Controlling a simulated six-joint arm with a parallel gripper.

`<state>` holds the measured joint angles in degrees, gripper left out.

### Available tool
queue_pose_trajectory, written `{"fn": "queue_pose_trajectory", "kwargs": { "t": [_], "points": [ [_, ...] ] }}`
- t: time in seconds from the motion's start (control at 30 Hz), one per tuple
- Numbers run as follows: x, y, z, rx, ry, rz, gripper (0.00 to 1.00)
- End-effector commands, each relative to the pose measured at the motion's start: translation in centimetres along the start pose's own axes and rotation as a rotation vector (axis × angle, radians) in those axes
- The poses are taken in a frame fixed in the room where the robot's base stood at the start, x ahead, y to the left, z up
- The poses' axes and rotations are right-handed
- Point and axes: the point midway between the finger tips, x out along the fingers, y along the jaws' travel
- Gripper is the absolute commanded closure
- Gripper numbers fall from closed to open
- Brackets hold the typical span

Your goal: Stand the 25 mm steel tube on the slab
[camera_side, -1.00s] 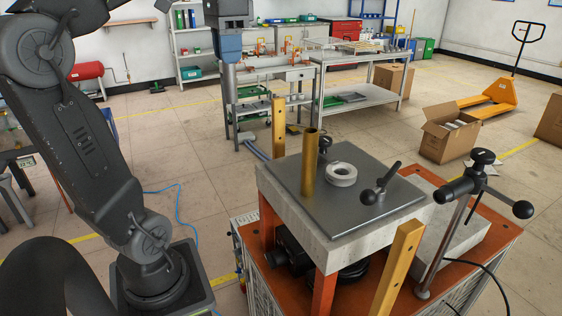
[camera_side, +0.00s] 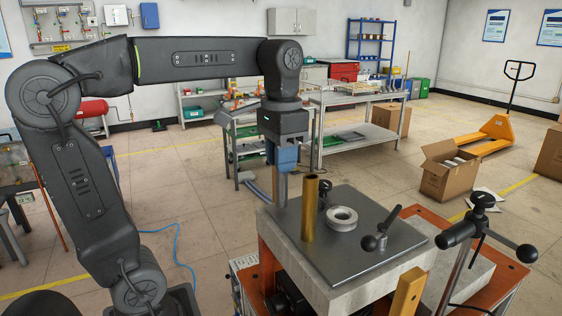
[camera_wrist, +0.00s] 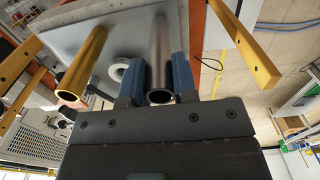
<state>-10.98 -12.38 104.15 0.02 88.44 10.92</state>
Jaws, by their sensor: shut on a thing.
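The steel tube (camera_side: 281,187) is grey and upright below my gripper (camera_side: 284,160), at the back left corner of the slab (camera_side: 375,258). In the wrist view the tube (camera_wrist: 159,60) is between the two blue fingers (camera_wrist: 158,80), which are shut on it. Its open end faces the camera. I cannot tell whether its lower end touches the slab. The slab has a flat dark grey top on a pale block. A brass tube (camera_side: 310,210) stands on the slab just right of the steel tube, and a pale ring (camera_side: 341,218) lies right of the brass tube.
A black-handled clamp (camera_side: 380,236) is at the slab's right side, with a black-knobbed post (camera_side: 470,230) farther right. A yellow bar (camera_side: 407,293) rises at the front of the orange frame. The slab's front top is clear.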

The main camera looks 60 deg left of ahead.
Motion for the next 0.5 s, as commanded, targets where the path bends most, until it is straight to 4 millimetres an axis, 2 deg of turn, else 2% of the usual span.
{"fn": "queue_pose_trajectory", "kwargs": {
  "t": [0.1,0.47,0.5],
  "points": [
    [0.92,-0.02,0.02,0.000,0.001,0.000,0.97],
    [1.23,-0.04,-0.01,0.000,0.003,0.000,0.97],
    [1.24,-0.04,-0.01,0.000,0.002,0.000,0.71]
  ]
}}
